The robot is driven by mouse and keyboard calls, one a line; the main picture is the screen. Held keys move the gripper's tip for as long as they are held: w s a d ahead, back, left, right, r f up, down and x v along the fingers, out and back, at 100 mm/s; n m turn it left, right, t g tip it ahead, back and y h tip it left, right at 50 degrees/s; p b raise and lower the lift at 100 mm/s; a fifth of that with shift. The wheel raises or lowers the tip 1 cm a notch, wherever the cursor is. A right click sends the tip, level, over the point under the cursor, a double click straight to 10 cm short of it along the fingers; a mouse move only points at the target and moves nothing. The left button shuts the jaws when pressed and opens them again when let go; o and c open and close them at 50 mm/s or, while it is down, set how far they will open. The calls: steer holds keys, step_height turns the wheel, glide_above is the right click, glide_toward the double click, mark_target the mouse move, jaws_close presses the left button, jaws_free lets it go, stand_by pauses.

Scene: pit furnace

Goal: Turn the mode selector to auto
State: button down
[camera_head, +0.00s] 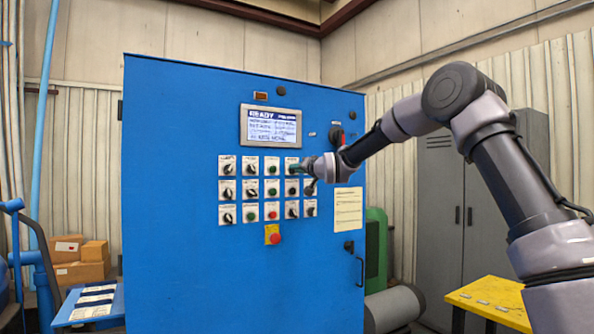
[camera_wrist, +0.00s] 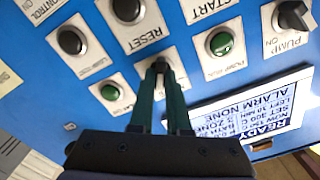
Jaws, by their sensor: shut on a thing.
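The blue control cabinet (camera_head: 180,260) carries rows of switches and buttons on white plates. My gripper (camera_head: 298,168) is at the right part of the top row, just under the display. In the wrist view, its two dark green fingers (camera_wrist: 160,74) are shut on a small dark selector knob (camera_wrist: 160,62) on a white plate. The fingers cover much of that plate, so its label and the knob's pointing direction cannot be read. I cannot confirm from the lettering that this is the mode selector. In the head view my gripper hides the knob.
Near the held knob are a green button (camera_wrist: 221,43), a black RESET knob (camera_wrist: 127,9) and a LAMP TEST knob (camera_wrist: 71,41). The display (camera_head: 271,127) reads READY. A red stop button (camera_head: 273,238) sits below the rows. A yellow table (camera_head: 492,300) stands at right.

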steer(key=c, duration=0.9)
jaws_free()
steer(key=v, duration=1)
steer(key=shift+s+d, duration=0.25)
steer(key=shift+s, duration=0.1)
